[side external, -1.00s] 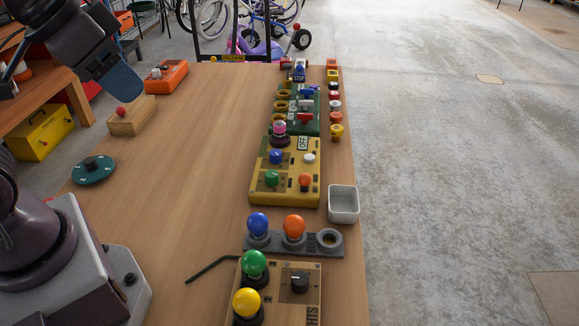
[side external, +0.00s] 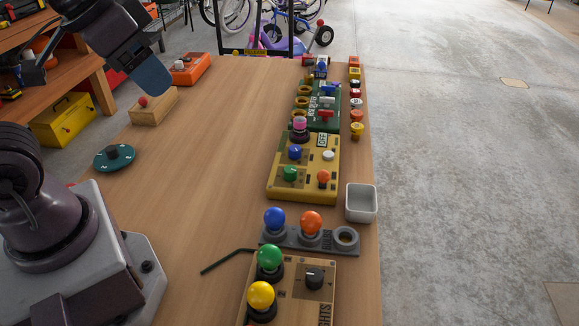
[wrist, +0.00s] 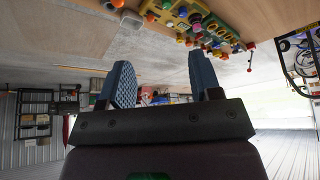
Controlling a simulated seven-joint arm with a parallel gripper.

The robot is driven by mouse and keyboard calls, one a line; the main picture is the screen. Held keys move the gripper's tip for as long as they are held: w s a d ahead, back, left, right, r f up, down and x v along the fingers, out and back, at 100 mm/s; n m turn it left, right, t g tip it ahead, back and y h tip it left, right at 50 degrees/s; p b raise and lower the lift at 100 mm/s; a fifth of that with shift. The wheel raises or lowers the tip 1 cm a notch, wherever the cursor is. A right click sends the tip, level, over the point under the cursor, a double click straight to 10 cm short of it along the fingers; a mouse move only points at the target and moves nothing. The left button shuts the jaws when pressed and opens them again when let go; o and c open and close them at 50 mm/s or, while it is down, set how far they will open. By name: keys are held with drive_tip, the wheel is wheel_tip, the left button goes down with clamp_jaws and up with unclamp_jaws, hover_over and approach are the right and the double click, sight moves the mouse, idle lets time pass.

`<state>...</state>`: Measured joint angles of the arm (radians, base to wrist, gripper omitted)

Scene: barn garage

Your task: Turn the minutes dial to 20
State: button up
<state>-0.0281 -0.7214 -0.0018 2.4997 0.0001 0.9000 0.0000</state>
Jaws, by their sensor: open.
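A round teal dial (side external: 114,157) with a black knob and small white marks lies flat on the left side of the table in the side view. Its marks are too small to read. My gripper (side external: 156,80) is up at the top left, above the table and farther back than the dial, touching nothing that I can see. In the wrist view my gripper (wrist: 160,78) has its two blue pads wide apart with nothing between them. The dial does not show clearly in the wrist view.
A wooden block with a red button (side external: 152,105) and an orange box (side external: 190,69) stand behind the dial. A yellow switch board (side external: 303,166), a bulb holder (side external: 309,238), a grey bin (side external: 361,203) and a green board (side external: 319,108) line the right side. The table's middle is clear.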

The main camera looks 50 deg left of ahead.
drive_tip(key=w+a+f+m+g+y, duration=0.1)
drive_tip(key=w+a+f+g, duration=0.1)
drive_tip(key=w+f+g, duration=0.3)
drive_tip(key=m+h, duration=0.1)
drive_tip(key=m, duration=1.8)
approach(290, 168)
wheel_tip(290, 168, down, 9)
drive_tip(key=shift+w+a+f, duration=0.1)
drive_tip(key=shift+f, duration=0.05)
drive_tip(key=shift+c, duration=0.2)
drive_tip(key=c, duration=0.9)
